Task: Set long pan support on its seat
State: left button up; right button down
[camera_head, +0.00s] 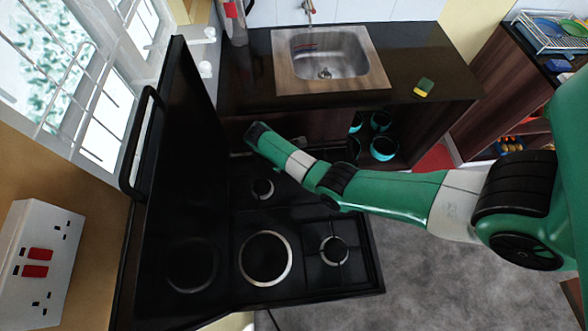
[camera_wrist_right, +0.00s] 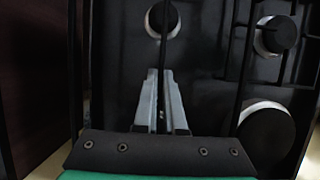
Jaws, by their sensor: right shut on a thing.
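My right arm reaches in from the right over the black hob in the head view, and its wrist hides much of the gripper there. In the right wrist view my right gripper (camera_wrist_right: 160,76) is shut on a thin black bar of the long pan support (camera_wrist_right: 163,50), which runs up from between the fingertips. The support is dark against the dark hob (camera_wrist_right: 205,95), so its full outline and whether it touches its seat cannot be told. In the head view the hob (camera_head: 312,288) shows several burners, including a large ringed one (camera_head: 265,282). My left gripper is out of view.
The tall black hob lid (camera_head: 180,130) stands open at the left. Behind the hob are a counter with a sink (camera_head: 325,55) and a yellow-green sponge (camera_head: 424,87). Another burner (camera_head: 334,250) has a square support around it. Grey floor lies open at the right.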

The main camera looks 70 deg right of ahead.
jog(key=shift+f+b, duration=1.95)
jog(key=shift+b, duration=0.05)
jog(key=shift+f, duration=0.15)
jog(key=shift+f+b, duration=1.95)
jog(key=shift+b, duration=0.1)
jog(key=shift+f+b, duration=0.4)
jog(key=c, duration=0.9)
grip_release()
